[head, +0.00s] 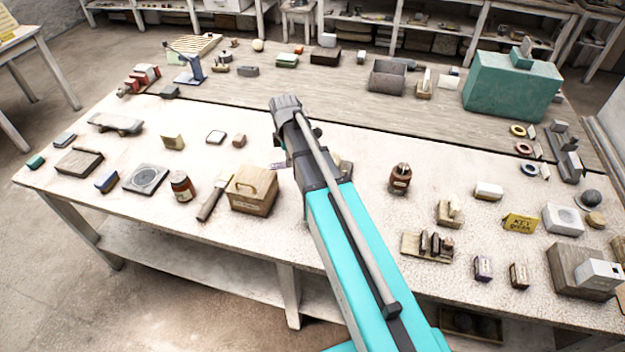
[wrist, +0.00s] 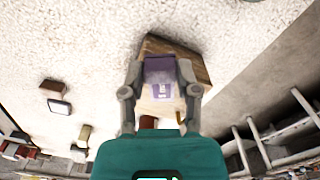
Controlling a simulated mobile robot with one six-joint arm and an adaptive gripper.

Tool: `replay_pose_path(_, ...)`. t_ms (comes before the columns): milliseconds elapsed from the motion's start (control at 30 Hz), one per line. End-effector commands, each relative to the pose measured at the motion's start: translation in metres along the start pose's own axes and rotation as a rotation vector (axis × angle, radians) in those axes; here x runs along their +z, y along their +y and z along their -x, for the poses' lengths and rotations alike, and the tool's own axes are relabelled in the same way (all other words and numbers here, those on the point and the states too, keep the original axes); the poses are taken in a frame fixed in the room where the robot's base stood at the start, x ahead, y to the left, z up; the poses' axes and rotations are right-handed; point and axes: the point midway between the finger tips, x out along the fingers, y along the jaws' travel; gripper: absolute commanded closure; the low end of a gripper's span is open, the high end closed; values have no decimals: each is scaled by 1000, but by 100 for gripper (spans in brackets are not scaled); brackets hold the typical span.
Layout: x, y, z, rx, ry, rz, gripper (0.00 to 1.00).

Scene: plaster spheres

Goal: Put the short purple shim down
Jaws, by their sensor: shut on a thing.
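My gripper (wrist: 161,74) is shut on the short purple shim (wrist: 160,88), which sits between its two fingertips in the wrist view. The shim has a pale label on its face. In the head view only a small purple end of the shim (head: 278,166) shows at the left side of my arm; the arm hides most of the gripper. In the wrist view a wooden box (wrist: 198,63) lies behind the shim. I cannot tell the gap between them. In the head view the wooden box with a handle (head: 250,199) stands just left of my arm.
A second jar (head: 400,179) and a slotted wooden rack (head: 427,246) are to the right. Another purple block (head: 483,267) stands near the front edge. Pale tabletop is bare behind the box.

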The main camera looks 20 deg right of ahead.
Motion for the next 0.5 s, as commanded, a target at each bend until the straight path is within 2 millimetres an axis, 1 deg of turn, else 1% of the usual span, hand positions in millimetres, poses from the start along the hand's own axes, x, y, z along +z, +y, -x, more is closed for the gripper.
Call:
replay_pose_path(33, 0, 11, -10, 0, 0, -42, 86)
replay_pose_path(300, 5, 50, -36, 0, 0, -312, 86)
replay_pose_path(400, 6, 59, -42, 0, -1, -386, 86)
replay_pose_path(500, 7, 64, -44, -1, -1, -433, 86)
